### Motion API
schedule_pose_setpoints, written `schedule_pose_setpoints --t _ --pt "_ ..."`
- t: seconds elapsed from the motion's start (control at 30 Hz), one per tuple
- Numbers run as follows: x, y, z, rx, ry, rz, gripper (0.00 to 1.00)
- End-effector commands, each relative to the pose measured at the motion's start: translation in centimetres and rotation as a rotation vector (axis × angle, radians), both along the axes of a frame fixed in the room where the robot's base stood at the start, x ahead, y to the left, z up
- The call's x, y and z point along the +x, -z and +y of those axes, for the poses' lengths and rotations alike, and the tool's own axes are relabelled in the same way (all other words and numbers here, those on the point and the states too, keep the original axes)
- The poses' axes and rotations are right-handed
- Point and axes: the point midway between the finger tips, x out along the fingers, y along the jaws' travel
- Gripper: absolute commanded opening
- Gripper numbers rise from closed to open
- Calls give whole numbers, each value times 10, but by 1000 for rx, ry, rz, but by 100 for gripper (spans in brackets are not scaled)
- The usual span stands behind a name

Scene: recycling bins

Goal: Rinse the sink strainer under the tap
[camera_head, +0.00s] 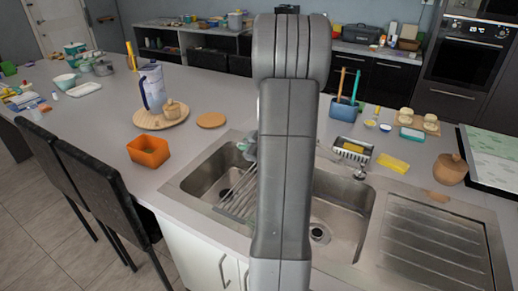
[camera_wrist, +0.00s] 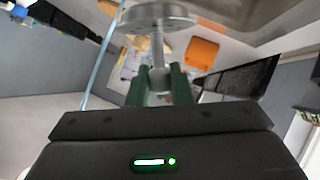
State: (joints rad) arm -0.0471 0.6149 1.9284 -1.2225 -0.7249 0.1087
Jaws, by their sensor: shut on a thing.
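In the wrist view my gripper (camera_wrist: 159,76) has its two green fingers closed on the stem of the metal sink strainer (camera_wrist: 156,20). The steel sink (camera_head: 372,268) has two basins on either side of my arm, with a drain showing in the right one. I cannot make out the tap clearly; my arm covers the area behind the sink's middle.
A drying rack (camera_head: 240,192) lies across the left basin. An orange container (camera_head: 148,151) stands left of the sink. The ribbed drainboard (camera_head: 436,246) is clear.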

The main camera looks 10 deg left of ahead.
Motion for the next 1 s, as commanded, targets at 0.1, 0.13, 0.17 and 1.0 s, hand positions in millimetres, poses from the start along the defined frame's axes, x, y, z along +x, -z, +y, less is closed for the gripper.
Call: schedule_pose_setpoints --t 0.1,0.13,0.17,1.0 --pt "-7 2 8 0 0 0 0" --pt "-8 2 10 -1 -1 0 0" --pt "-10 1 11 0 -2 0 0" --pt "-30 0 33 1 0 1 0"
